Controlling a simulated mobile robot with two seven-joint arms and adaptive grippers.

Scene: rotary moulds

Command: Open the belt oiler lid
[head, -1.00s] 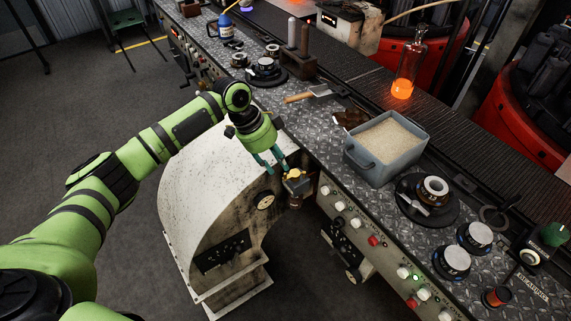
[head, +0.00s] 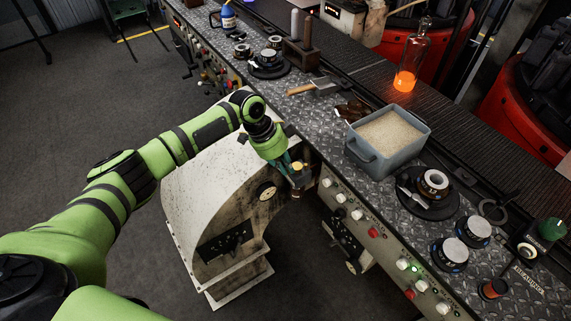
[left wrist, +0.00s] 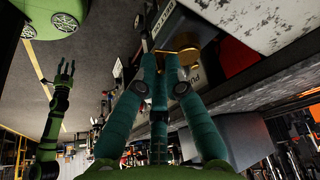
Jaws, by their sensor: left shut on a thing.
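The belt oiler (head: 299,185) is a small brass-topped fitting on the side of the machine, beside the pale curved guard. Its brass-coloured lid (left wrist: 186,42) shows at the fingertips in the left wrist view. My left gripper (head: 296,168) reaches down to the oiler and is shut on the lid. Its teal fingers (left wrist: 159,58) hide part of the lid, and its exact tilt is hard to tell. My right gripper (left wrist: 64,72) shows small at the left of the left wrist view, with its fingers apart and empty.
The pale curved guard (head: 215,180) stands just left of the oiler. The bench edge with white and red knobs (head: 357,214) runs close on its right. A grey bin of granules (head: 372,158) and a glowing bottle (head: 405,80) stand on the bench.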

